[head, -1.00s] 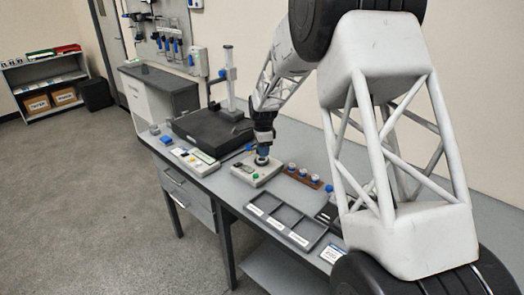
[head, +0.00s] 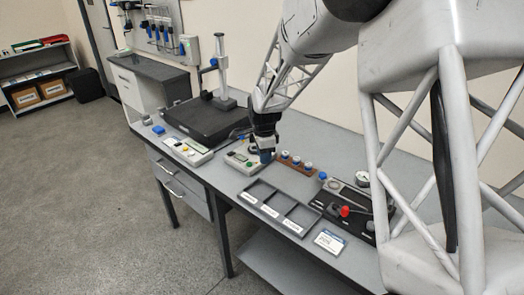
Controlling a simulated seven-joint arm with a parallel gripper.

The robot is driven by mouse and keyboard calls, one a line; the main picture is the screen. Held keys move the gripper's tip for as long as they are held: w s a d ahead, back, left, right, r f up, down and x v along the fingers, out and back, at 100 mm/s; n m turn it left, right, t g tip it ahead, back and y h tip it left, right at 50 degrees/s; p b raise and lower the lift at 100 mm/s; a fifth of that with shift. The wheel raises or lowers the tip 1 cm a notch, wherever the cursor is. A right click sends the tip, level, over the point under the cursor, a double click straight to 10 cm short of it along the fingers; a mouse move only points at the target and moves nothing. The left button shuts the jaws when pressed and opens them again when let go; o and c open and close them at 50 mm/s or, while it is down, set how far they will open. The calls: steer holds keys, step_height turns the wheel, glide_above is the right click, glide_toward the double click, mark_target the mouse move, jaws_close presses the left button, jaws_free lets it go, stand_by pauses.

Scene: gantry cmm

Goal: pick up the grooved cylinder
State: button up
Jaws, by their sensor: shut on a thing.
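My gripper (head: 265,148) points down at the end of my arm, over the front right part of a light grey device with coloured buttons (head: 241,158). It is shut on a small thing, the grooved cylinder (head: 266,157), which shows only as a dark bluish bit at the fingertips. Its grooves are too small to make out. The cylinder appears raised off the device, but the exact gap cannot be told from this angle.
A three-part grey tray (head: 281,207) lies at the bench's front edge. A brown rack with several blue-and-white pieces (head: 297,163) is right of my gripper. A black gauge box (head: 341,205), a card (head: 330,240) and a black plate with a stand (head: 203,119) are nearby.

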steer(key=shift+s+r, duration=0.1)
steer(key=shift+s, duration=0.35)
stand_by(0.5)
steer(key=s+d+n, duration=0.4)
steer(key=s+n, duration=0.2)
steer(key=s, duration=0.5)
steer(key=shift+s+d+f, duration=0.2)
steer(key=shift+s+f, duration=0.05)
steer(key=shift+s, duration=0.15)
steer(key=shift+f, duration=0.25)
glide_above(280, 204)
steer(key=shift+f, duration=2.85)
steer(key=shift+f, duration=1)
